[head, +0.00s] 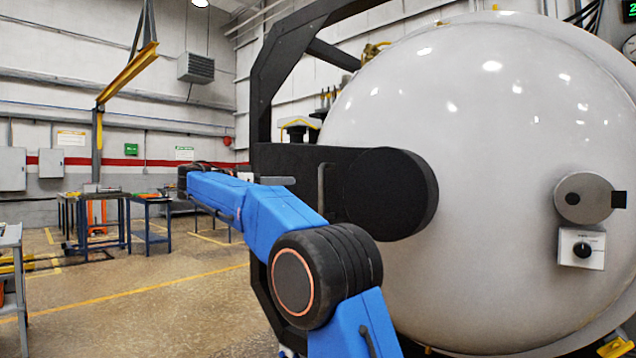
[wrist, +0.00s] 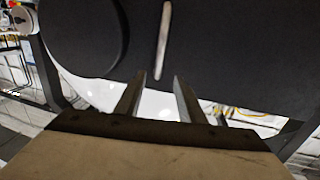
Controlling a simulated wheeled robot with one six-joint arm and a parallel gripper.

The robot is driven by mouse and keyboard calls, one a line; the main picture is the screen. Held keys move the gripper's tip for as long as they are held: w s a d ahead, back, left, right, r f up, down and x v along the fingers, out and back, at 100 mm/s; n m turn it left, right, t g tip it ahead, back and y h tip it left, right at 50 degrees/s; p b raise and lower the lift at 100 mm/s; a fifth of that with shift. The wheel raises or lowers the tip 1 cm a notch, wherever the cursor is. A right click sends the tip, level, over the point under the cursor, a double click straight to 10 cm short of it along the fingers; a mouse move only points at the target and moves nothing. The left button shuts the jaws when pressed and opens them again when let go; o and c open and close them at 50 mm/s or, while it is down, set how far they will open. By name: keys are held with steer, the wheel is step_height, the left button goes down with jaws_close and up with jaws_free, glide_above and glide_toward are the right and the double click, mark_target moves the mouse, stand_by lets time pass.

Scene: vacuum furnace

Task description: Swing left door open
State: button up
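The left door is a large glossy white dome (head: 480,180) filling the right of the head view. A black hinge arm with a round black disc (head: 395,195) lies across its left side. A slim upright metal handle (head: 322,185) stands on this black arm; it shows as a pale bar in the wrist view (wrist: 163,40). My gripper (head: 290,181) is seen small and side-on, left of the handle and apart from it. In the wrist view its two fingers (wrist: 160,80) are spread with nothing between them, and the handle lies just beyond their tips.
A black frame (head: 260,90) rises behind the hinge arm. Blue-legged workbenches (head: 150,205) stand far back at the left, and a grey cart (head: 12,240) at the left edge. A round plate (head: 585,198) and a knob box (head: 581,249) sit on the dome. Open floor lies left.

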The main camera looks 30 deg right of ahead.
mark_target(321, 180)
steer(key=d, duration=0.5)
steer(key=w+d, duration=0.1)
steer(key=d, duration=0.4)
steer(key=w+d, duration=0.1)
steer(key=d, duration=0.4)
steer(key=shift+w+d, duration=0.2)
steer(key=shift+d, duration=0.1)
jaws_close()
